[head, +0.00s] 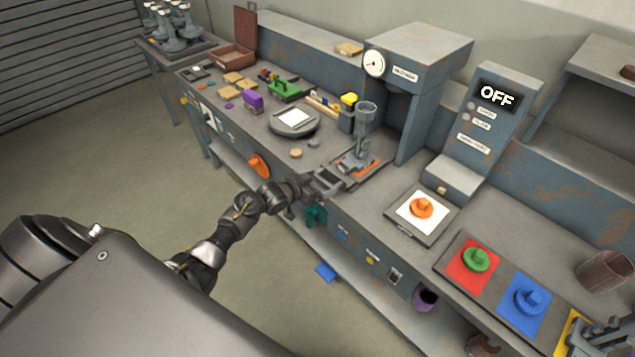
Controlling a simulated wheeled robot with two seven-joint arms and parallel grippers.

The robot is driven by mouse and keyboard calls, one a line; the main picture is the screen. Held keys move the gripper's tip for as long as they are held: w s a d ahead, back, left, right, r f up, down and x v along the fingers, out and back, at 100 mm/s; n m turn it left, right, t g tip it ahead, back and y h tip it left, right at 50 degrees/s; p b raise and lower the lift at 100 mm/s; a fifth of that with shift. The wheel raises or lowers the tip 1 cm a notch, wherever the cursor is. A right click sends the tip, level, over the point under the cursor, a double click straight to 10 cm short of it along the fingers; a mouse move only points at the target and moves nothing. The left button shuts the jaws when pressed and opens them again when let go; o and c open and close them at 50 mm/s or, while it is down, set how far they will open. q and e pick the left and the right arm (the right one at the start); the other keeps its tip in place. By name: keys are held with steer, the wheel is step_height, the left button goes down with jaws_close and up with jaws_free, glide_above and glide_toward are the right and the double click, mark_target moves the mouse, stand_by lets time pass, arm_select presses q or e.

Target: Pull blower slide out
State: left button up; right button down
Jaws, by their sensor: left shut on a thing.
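The blower station (422,50) is a grey cabinet with a round gauge, standing on the bench at centre. In front of it a grey cup-topped stand (364,125) rises over a low slide (372,172) with orange on its top. My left gripper (330,178) reaches in from the left and is shut at the front-left end of the slide, at the bench's front edge. The fingers hide the part they grip. A grey metal part at the lower right corner, over a yellow pad, looks like my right gripper (598,338); it is cut off and its fingers are unclear.
A control box reading OFF (497,95) stands right of the station. A white pad with an orange knob (422,206) lies before it. Red and blue pads (467,273) lie farther right. A round plate (294,119) and small parts lie left. Floor before the bench is mostly clear.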

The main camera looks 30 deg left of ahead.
arm_select(q)
steer(key=o, duration=1.1)
steer(key=shift+s+a, duration=0.1)
steer(key=shift+s, duration=0.05)
steer(key=b+v, duration=0.1)
steer(key=v, duration=0.9)
steer(key=shift+s, duration=0.25)
steer(key=shift+r, duration=0.1)
